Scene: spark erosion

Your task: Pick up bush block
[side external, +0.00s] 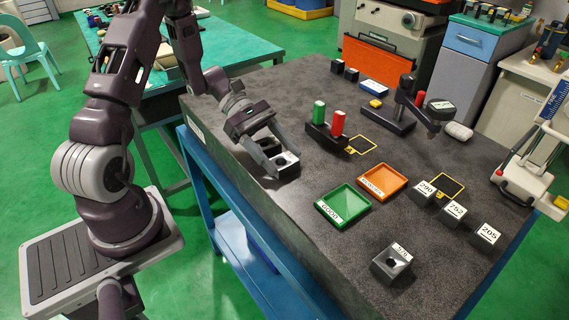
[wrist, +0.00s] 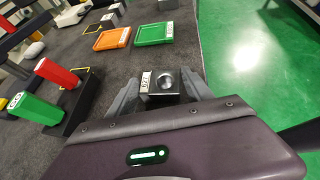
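A dark steel block with a round bore and a white label (side external: 286,162) is on the dark granite top near its left edge. In the wrist view the same block (wrist: 161,87) lies between my two fingers, its bore facing up and its label on the left. My gripper (side external: 279,158) reaches down to it with one finger on each side. In the wrist view the fingers of my gripper (wrist: 161,90) lie close along the block's sides. I cannot tell whether they touch it. A similar bored block (side external: 391,264) labelled 5.0 stands at the front of the top.
A black stand with green and red pieces (side external: 326,137) is just right of my gripper. A green tray (side external: 343,207) and an orange tray (side external: 379,182) lie further right. Several labelled blocks (side external: 453,211) stand near the right edge. An indicator stand (side external: 402,112) is behind.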

